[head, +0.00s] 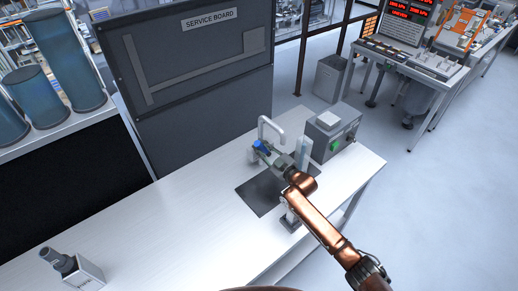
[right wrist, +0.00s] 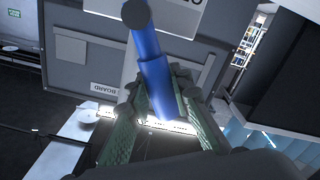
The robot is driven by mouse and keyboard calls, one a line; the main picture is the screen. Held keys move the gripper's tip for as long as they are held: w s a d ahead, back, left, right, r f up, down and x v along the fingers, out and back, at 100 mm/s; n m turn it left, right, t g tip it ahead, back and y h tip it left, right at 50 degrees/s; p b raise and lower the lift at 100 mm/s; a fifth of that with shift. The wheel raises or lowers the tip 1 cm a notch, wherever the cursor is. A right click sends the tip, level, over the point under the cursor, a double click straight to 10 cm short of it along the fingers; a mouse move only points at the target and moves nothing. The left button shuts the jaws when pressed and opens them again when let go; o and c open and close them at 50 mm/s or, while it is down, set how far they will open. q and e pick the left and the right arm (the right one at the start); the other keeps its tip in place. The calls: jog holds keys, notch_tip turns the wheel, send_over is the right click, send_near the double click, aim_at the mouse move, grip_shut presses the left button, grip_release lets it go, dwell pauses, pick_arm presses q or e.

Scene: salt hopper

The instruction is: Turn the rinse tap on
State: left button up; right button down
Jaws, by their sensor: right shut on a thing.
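The rinse tap (head: 268,128) is a pale grey bent spout standing at the back of the white bench. Its blue lever (head: 261,146) shows low on the tap, beside my right gripper (head: 272,157). In the right wrist view the blue lever (right wrist: 152,68) runs between the two green-padded fingers of my right gripper (right wrist: 160,112), which is shut on it. The lever's far end sticks out past the fingers, toward the top of the picture. My left gripper is in neither view.
A dark plate (head: 258,194) lies in the bench top below my right arm. A grey box with a green button (head: 333,131) stands right of the tap. The dark service board (head: 190,62) rises behind. The bench's left part is mostly clear, except a grey fitting (head: 84,272).

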aim_at(261, 137)
jog(key=shift+w+d+r+m, duration=0.15)
jog(key=shift+w+d+m, duration=0.15)
jog(key=shift+m, duration=0.3)
jog(key=shift+w+d+r+m, duration=0.15)
jog(key=shift+d+m, duration=0.15)
jog(key=shift+m, duration=0.3)
jog(key=shift+w+d+r+m+b, duration=0.1)
jog(key=shift+w+d+m+b, duration=0.2)
jog(key=shift+m, duration=0.4)
jog(key=shift+w+d+r+m+b, duration=0.1)
jog(key=shift+w+d+m, duration=0.1)
jog(key=shift+d+m, duration=0.35)
jog(key=shift+a+m, duration=0.1)
jog(key=shift+m, duration=0.15)
jog(key=c, duration=1.7)
grip_release()
jog(key=v, duration=1.2)
